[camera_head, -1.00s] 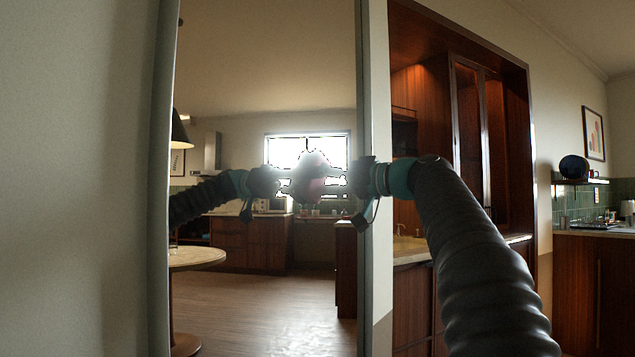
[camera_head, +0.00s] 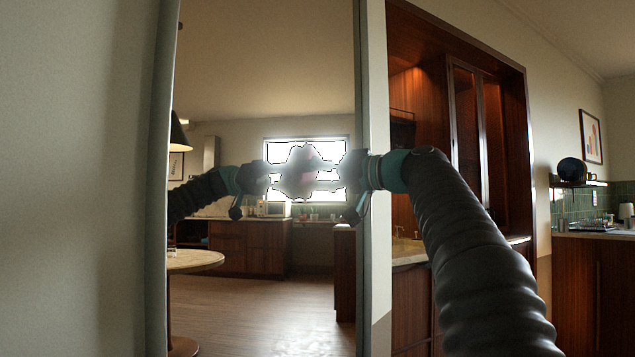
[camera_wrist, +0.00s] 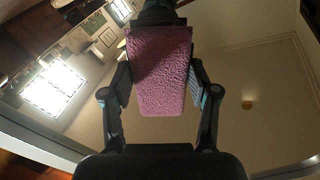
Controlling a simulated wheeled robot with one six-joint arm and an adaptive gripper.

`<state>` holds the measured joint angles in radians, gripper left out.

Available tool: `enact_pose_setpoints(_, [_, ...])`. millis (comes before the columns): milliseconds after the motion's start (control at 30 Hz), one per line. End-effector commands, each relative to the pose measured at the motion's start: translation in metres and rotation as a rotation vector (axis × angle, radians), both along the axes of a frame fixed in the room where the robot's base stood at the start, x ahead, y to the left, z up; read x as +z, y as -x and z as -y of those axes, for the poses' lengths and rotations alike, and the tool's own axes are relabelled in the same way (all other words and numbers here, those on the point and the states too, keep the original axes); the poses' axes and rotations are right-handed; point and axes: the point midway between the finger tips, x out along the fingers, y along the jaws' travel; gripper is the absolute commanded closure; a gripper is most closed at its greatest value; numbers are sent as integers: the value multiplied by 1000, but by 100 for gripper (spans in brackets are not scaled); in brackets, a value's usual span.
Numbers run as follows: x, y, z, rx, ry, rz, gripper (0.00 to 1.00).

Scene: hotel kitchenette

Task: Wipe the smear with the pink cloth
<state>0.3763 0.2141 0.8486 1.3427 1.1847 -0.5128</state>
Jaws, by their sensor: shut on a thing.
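The pink cloth (camera_wrist: 160,72) is held between the fingers of my gripper (camera_wrist: 160,88) in the wrist view. In the head view my gripper (camera_head: 328,174) reaches left from the right side of the tall mirror (camera_head: 265,80), shut on the cloth (camera_head: 308,166). The cloth and its reflection meet in front of the bright reflected window. Glare blurs this spot, so I cannot tell whether the cloth touches the glass. I cannot make out the smear apart from the glare.
The mirror's frame (camera_head: 363,100) runs upright beside my arm. A wooden cabinet niche with a counter (camera_head: 408,250) stands to the right. A shelf (camera_head: 578,183) and another counter (camera_head: 600,234) are farther right. The table, window and kitchen inside the mirror are reflections.

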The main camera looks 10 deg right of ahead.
Motion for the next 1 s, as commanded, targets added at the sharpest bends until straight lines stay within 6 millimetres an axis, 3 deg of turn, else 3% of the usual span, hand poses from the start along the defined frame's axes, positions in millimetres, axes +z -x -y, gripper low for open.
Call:
enact_pose_setpoints(600, [0,23,-30,2,-1,-1,68])
enact_pose_setpoints(1000, [2,16,-17,0,0,-2,68])
